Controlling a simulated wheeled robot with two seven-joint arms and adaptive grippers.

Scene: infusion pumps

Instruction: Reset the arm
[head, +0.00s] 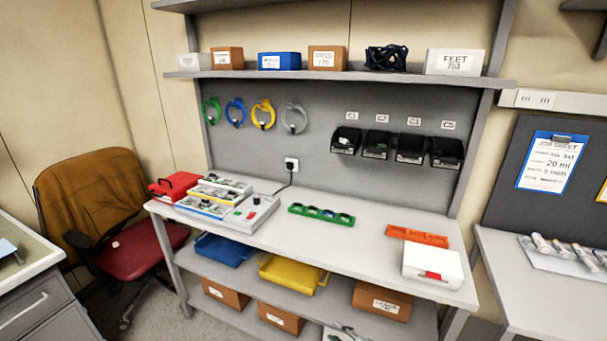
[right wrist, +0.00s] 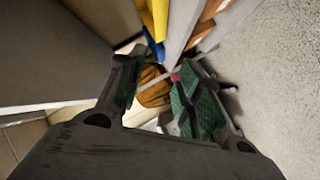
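My right gripper (right wrist: 160,75) shows in the right wrist view, with its two dark fingers and green inner pads spread apart. Nothing is between the fingers. It is in the air, with the floor on the right of that view and the orange-brown chair beyond the fingertips. Neither gripper shows in the head view, and my left gripper is in no view.
The workbench (head: 370,235) carries a red box (head: 173,187), a grey device (head: 243,215), a green tray (head: 321,215), an orange tray (head: 417,236) and a white case (head: 432,265). The chair (head: 130,260) stands left of it. A side table (head: 545,285) is at right.

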